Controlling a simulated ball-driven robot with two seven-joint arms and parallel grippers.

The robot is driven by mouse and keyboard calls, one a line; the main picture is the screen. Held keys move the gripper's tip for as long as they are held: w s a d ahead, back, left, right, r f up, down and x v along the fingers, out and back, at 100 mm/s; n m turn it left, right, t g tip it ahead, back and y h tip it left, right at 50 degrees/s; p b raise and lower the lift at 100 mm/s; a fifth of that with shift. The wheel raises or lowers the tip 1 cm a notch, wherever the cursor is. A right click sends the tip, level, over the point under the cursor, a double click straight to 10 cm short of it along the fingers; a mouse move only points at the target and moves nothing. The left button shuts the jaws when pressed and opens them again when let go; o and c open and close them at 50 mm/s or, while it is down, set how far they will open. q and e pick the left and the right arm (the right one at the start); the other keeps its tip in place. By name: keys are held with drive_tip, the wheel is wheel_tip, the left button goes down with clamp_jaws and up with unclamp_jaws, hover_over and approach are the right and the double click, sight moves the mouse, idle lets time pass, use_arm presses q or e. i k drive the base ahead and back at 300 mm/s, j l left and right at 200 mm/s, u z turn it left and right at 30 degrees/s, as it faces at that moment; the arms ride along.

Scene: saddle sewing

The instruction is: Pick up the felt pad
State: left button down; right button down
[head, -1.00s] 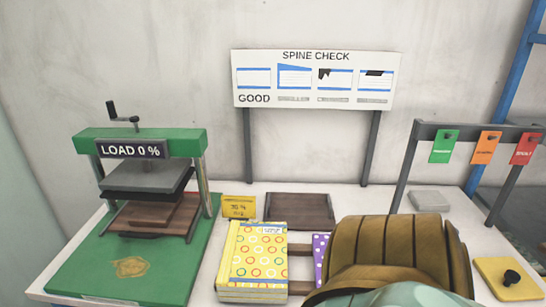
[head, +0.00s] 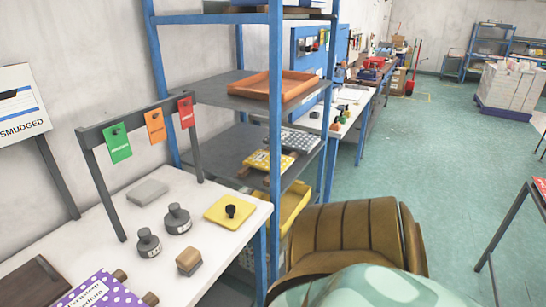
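A blue-posted shelf (head: 276,150) stands right.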

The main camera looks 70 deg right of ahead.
sight(189, 261)
drive_tip(key=z, duration=1.55)
drive_tip(key=u, duration=2.05)
drive_tip(key=z, duration=2.05)
